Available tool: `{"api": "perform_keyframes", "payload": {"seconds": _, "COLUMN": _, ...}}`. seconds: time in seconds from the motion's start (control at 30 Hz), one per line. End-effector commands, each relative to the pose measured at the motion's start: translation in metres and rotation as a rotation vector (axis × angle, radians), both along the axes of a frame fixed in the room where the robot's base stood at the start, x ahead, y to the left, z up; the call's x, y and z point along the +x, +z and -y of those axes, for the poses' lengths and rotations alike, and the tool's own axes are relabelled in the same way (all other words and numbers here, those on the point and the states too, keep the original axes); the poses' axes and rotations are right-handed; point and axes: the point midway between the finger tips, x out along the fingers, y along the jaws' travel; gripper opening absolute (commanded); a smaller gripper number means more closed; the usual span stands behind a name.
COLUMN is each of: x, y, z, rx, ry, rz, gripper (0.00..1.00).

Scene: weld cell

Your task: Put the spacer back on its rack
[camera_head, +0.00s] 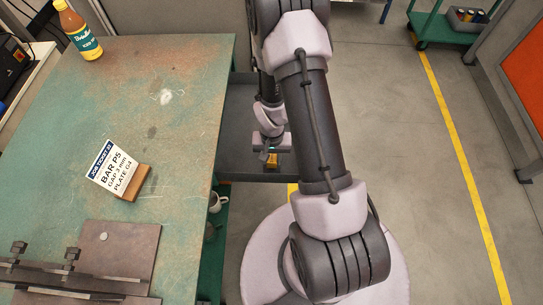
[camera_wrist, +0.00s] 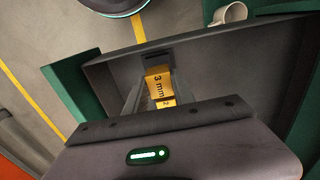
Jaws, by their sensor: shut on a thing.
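A yellow spacer (camera_wrist: 156,80) marked "3 mm" shows in the wrist view, over a dark grey tray (camera_wrist: 110,75) with raised walls. My gripper (camera_wrist: 158,92) is shut on the spacer. A second yellow patch (camera_wrist: 166,103) with a "2" shows just below it, partly hidden by my gripper's body; I cannot tell whether it is a separate piece. In the head view the yellow spacer (camera_head: 272,159) is small under my gripper (camera_head: 268,153), above the grey tray (camera_head: 235,150) beside the bench. I cannot make out a distinct rack or whether the spacer touches anything.
A white mug (camera_wrist: 230,13) is beside the tray's edge. Open floor (camera_head: 425,170) lies to the right.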

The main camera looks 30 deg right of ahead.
Motion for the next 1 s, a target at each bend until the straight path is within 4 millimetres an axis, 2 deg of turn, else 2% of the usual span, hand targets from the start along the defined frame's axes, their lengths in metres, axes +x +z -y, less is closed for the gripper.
{"api": "perform_keyframes", "payload": {"seconds": 0.03, "x": 0.0, "y": -0.009, "z": 0.0, "rx": 0.0, "ry": 0.0, "rz": 0.0, "gripper": 0.0}}
{"api": "perform_keyframes", "payload": {"seconds": 0.2, "x": 0.0, "y": -0.019, "z": 0.0, "rx": -0.001, "ry": 0.0, "rz": 0.001, "gripper": 0.0}}
{"api": "perform_keyframes", "payload": {"seconds": 1.0, "x": 0.0, "y": -0.024, "z": 0.0, "rx": -0.001, "ry": 0.0, "rz": 0.001, "gripper": 0.0}}
